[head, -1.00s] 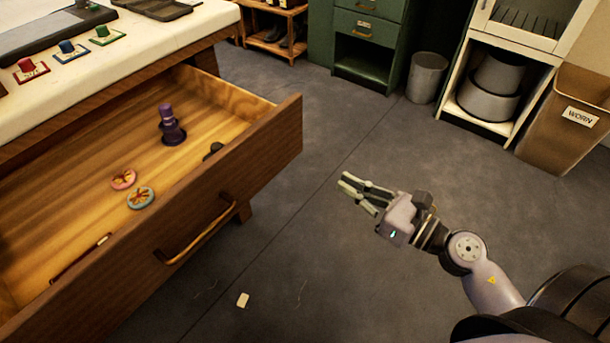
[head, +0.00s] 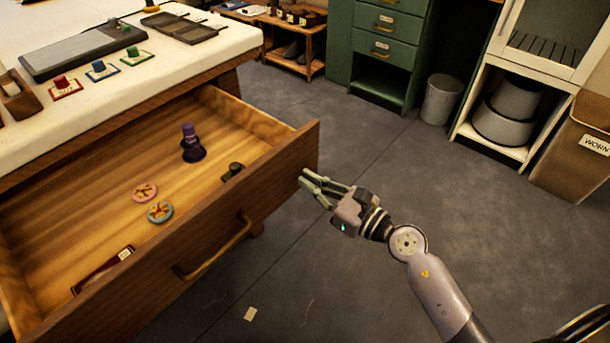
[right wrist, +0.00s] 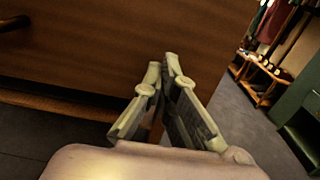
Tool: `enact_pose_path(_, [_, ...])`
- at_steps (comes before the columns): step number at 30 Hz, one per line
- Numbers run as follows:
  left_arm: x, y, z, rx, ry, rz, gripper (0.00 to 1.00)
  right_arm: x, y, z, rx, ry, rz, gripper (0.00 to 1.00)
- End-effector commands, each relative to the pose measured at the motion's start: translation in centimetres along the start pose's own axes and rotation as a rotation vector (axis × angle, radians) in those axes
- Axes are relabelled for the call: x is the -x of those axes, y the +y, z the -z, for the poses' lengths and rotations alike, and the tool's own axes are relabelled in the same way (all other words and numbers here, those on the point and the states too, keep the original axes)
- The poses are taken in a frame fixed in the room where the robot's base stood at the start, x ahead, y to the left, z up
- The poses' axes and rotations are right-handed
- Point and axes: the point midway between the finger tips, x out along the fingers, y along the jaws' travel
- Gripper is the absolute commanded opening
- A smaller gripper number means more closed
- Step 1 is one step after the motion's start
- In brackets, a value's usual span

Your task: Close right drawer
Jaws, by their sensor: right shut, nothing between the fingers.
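The right drawer (head: 225,220) of the table stands pulled far out, with its brown front and curved handle (head: 215,250) facing the lower right. Inside it lie a purple stamp-like piece (head: 192,145), a dark knob (head: 233,171), a pink disc (head: 145,192), a blue disc (head: 160,211) and a dark red item (head: 102,270). My right gripper (head: 303,177) is shut and empty near the right end of the drawer front. In the right wrist view the fingertips (right wrist: 162,62) overlap the brown front (right wrist: 90,50); I cannot tell whether they touch it. My left gripper is not in view.
The white tabletop (head: 190,65) holds red, blue and green stamps and a grey pad. A green cabinet (head: 385,50), a grey bin (head: 441,99), a white shelf unit (head: 500,150) and a brown bin (head: 570,170) stand behind.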

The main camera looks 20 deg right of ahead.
Motion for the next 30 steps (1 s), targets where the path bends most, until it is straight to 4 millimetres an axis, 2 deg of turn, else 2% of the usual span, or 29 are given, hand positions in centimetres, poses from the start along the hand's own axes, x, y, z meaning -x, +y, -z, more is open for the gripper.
enact_pose_path(6, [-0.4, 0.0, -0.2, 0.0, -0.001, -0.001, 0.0, -1.6, 0.0, 0.1, -0.001, 0.001, 0.0, 0.0])
enact_pose_path(21, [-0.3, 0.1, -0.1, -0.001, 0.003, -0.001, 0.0, -2.2, 0.0, -0.1, -0.001, -0.001, 0.0, 0.0])
enact_pose_path(23, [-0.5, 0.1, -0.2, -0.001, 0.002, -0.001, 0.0, -2.7, -0.1, -0.1, -0.001, -0.001, 0.001, 0.0])
enact_pose_path(26, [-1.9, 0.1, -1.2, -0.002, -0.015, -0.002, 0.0, -4.1, 0.0, -0.2, 0.0, -0.001, 0.0, 0.0])
enact_pose_path(30, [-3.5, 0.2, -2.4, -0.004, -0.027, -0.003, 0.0, -7.0, 0.0, -0.3, -0.001, -0.002, 0.0, 0.0])
